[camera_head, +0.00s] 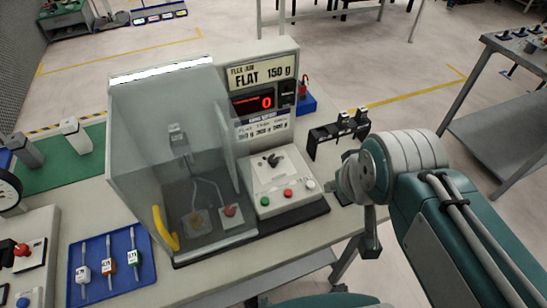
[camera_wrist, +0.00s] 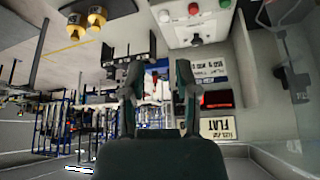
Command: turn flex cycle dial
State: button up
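The dial, a black knob with a small lever (camera_head: 272,160), sits on the sloping top of a pale control box (camera_head: 280,183) below the "FLAT 150 g" sign (camera_head: 262,73). In the wrist view the dial (camera_wrist: 196,40) shows upside down, up and right of my fingers. The red display (camera_head: 262,101) reads 0. My gripper (camera_wrist: 158,72) is open, with its two dark green fingers apart and nothing between them.
Green, red (camera_head: 288,193) and white buttons line the box's front. A clear guarded chamber (camera_head: 165,120) with a yellow handle (camera_head: 165,229) stands left. A black rack (camera_head: 338,132) is close behind my gripper. A blue tray (camera_head: 110,268) with tagged tools lies front left.

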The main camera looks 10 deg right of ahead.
jog(key=o, duration=0.5)
jog(key=m+g, duration=0.6)
jog(key=m, duration=0.2)
send_over(274, 158)
notch_tip(274, 158, down, 5)
notch_tip(274, 158, down, 11)
jog(key=shift+w+f, duration=0.1)
jog(key=shift+f, duration=0.05)
grip_shut()
